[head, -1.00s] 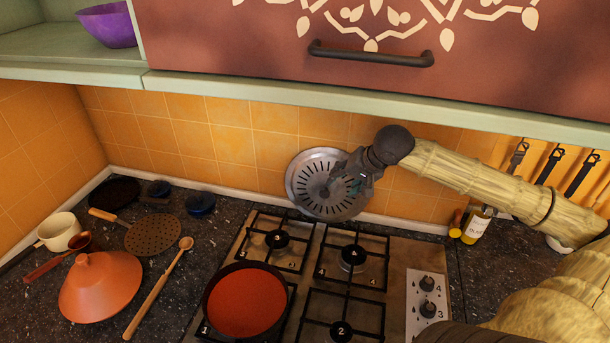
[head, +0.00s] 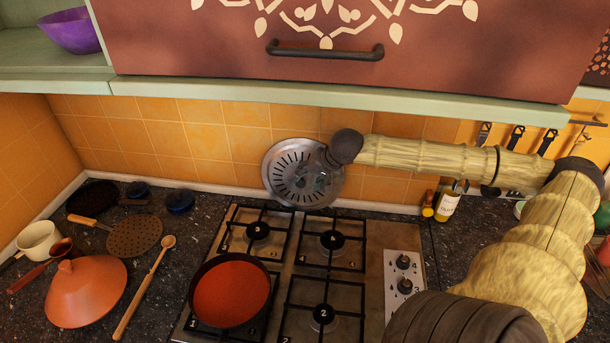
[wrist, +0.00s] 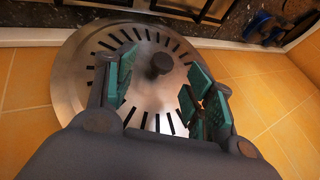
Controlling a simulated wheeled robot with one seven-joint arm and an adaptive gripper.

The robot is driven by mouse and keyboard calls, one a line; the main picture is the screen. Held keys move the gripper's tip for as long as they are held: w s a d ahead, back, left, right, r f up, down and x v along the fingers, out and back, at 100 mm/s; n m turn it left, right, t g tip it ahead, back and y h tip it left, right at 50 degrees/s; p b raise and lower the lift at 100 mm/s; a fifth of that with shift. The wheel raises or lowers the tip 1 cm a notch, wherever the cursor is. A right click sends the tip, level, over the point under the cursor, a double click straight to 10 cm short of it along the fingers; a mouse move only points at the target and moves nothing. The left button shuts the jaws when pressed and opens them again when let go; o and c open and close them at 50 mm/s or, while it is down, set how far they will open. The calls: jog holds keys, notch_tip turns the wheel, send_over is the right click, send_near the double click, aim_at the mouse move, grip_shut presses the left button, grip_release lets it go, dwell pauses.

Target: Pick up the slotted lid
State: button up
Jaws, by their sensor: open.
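The slotted lid (head: 283,168) is a round silver metal disc with dark radial slots. It stands tilted against the orange tiled wall behind the stove. My gripper (head: 320,182) is in front of it and hides its right part. In the wrist view the lid (wrist: 72,75) fills the space ahead, and its dark central knob (wrist: 159,64) shows between the fingers. My gripper (wrist: 162,92) is open, with the teal finger pads apart on either side of the knob. I cannot tell whether a pad touches the lid.
The stove (head: 375,275) lies in front of the lid and bears a red-orange pan (head: 231,292). A bottle (head: 446,206) stands to the right. A tagine-like orange lid (head: 87,291), a wooden spoon (head: 146,285) and a perforated pan (head: 134,236) lie left. A cabinet shelf edge (head: 230,103) overhangs.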

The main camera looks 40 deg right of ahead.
aim_at(302, 182)
jog(key=shift+w+a+f, duration=0.15)
jog(key=shift+w+f, duration=0.75)
jog(key=shift+w, duration=0.15)
jog(key=shift+w+f, duration=0.15)
jog(key=shift+f, duration=0.1)
jog(key=shift+f+p, duration=0.15)
jog(key=shift+p, duration=0.2)
jog(key=shift+w+f, duration=0.2)
jog(key=shift+f, duration=0.1)
jog(key=shift+s+r, duration=0.1)
jog(key=shift+s, duration=0.1)
jog(key=c, duration=0.6)
jog(key=shift+w, duration=0.1)
grip_shut()
